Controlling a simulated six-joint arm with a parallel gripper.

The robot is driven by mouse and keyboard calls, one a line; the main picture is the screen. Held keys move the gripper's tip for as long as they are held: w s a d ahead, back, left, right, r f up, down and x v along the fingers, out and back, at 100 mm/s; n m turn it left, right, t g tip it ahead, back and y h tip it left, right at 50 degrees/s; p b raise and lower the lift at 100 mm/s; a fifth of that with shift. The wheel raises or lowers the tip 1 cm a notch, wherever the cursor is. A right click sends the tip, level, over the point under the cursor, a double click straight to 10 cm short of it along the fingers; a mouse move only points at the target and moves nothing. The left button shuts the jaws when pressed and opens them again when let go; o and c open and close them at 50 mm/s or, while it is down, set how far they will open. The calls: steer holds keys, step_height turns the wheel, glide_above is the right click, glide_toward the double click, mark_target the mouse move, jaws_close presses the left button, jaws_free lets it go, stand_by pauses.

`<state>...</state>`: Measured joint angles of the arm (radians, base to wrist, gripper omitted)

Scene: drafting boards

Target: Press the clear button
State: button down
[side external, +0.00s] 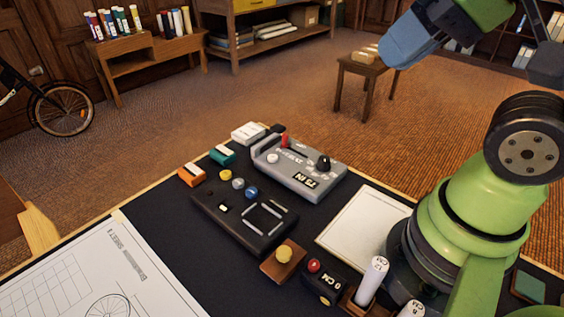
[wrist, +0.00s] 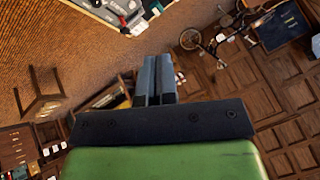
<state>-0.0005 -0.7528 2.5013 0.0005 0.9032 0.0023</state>
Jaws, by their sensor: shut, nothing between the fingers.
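My gripper (side external: 392,52) is high at the top right of the side external view, well away from the desk devices. In the wrist view my gripper (wrist: 155,58) has its two blue-grey fingers together, with nothing held. A black panel (side external: 228,226) on the desk carries yellow, grey and blue round buttons (side external: 238,184) and a square of pale bars. A grey device (side external: 299,172) behind it has a red lever, a black knob and a numeral display. A small black box (side external: 322,284) has a red button (side external: 313,265). No label is legible enough to tell which button is clear.
A yellow knob (side external: 285,254) sits on a wooden block. White cylinders (side external: 372,281) stand in a wooden holder near my base. Orange (side external: 192,174) and green (side external: 223,154) blocks lie at the back edge. A white sheet (side external: 365,229) and a drawing (side external: 100,275) lie flat.

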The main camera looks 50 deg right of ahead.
steer(key=m+g+h, duration=0.2)
steer(key=m+g, duration=0.5)
steer(key=m, duration=0.7)
glide_above(273, 157)
step_height(273, 157, down, 14)
steer(key=shift+r, duration=0.15)
step_height(273, 157, down, 14)
steer(key=shift+r, duration=0.1)
